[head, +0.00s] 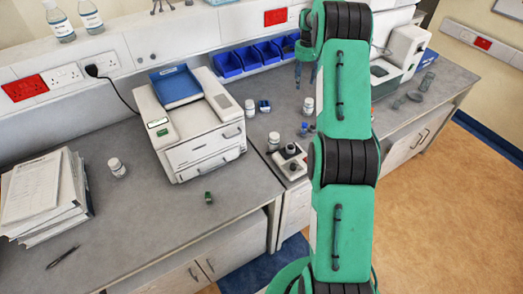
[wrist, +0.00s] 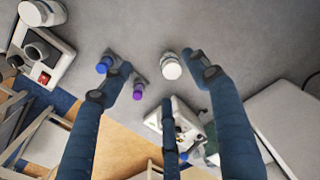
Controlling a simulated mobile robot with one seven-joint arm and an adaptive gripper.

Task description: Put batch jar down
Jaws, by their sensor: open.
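A white jar (head: 308,106) with a white lid stands upright on the bench below my gripper (head: 304,72). In the wrist view this jar (wrist: 171,65) shows from above, close to the right fingertip and on the right side of the gap. My gripper (wrist: 150,75) is open, with its blue fingers spread and nothing held. Whether a finger touches the jar I cannot tell. Similar white jars stand by the small stirrer-like device (head: 274,141), right of the printer-like machine (head: 250,108) and on the left bench (head: 117,167). No label is readable to tell which is the batch jar.
Small blue-capped (wrist: 105,65) and purple-capped (wrist: 138,88) containers stand near the left finger. The small device (head: 290,162) is near the bench's front edge. The white machine (head: 195,125) stands left, blue bins (head: 228,65) behind. Bare bench lies around (head: 262,175).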

